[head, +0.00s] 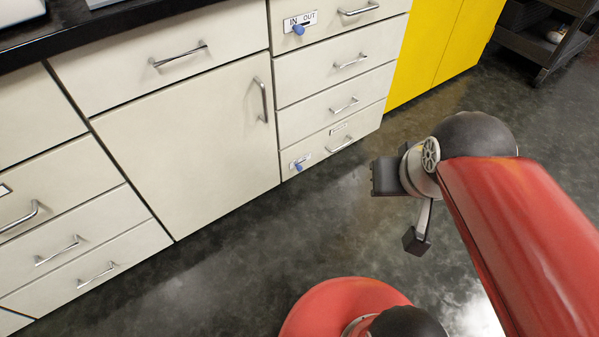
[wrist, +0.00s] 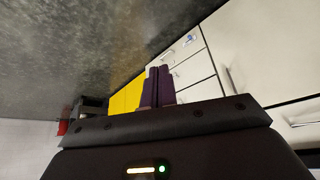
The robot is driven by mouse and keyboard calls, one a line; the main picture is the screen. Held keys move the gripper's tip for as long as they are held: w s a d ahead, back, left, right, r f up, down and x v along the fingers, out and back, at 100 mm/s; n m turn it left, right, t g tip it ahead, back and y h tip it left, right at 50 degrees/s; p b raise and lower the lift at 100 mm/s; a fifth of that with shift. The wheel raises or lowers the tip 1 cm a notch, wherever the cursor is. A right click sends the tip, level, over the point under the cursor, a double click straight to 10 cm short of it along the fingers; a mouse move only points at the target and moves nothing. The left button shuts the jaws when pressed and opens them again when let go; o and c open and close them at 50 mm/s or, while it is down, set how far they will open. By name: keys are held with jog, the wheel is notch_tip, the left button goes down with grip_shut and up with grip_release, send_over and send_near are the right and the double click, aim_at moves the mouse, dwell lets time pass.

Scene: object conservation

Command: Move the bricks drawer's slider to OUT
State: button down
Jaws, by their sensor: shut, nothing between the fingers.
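One slider panel (head: 310,19) marked IN and OUT, with a blue knob (head: 299,29), is on the top drawer of the right-hand stack. A second small panel with a blue knob (head: 298,167) is on the bottom drawer, its lettering too small to read. A small label (head: 338,128) on that drawer is unreadable, so I cannot tell which drawer is the bricks one. A blue-marked panel (wrist: 190,40) shows in the wrist view. My gripper's purple fingers (wrist: 157,86) are together and empty. My gripper is out over the floor, right of the drawers and apart from them.
A large cabinet door (head: 190,140) and more drawers are to the left, with projecting metal handles. A black worktop (head: 100,35) runs above. Yellow cabinets (head: 430,45) and a dark cart (head: 545,45) stand at the right. The floor (head: 230,260) before the drawers is clear.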

aim_at(299, 167)
jog(key=w+d+f+n+g+h+b, duration=0.25)
jog(key=w+f+g+h+b, duration=0.35)
jog(key=w+f+h, duration=1.05)
jog(key=w+a+f+n+t+b, duration=0.2)
jog(key=w+a+f+t, duration=0.2)
jog(key=w+f, duration=0.4)
jog(key=w+a+f+n+t+b, duration=0.25)
jog(key=w+f+t, duration=0.25)
jog(key=f, duration=0.5)
jog(key=a+f+n+t+y+b, duration=0.1)
jog(key=a+f+n+t+y, duration=0.5)
jog(key=f, duration=0.6)
jog(key=a+f+n+t+y+b, duration=0.2)
jog(key=a+f+n+t+y, duration=0.5)
jog(key=f, duration=0.5)
jog(key=a+n+y, duration=0.1)
jog(key=a+y, duration=0.1)
jog(key=a, duration=0.1)
jog(key=shift+s, duration=0.2)
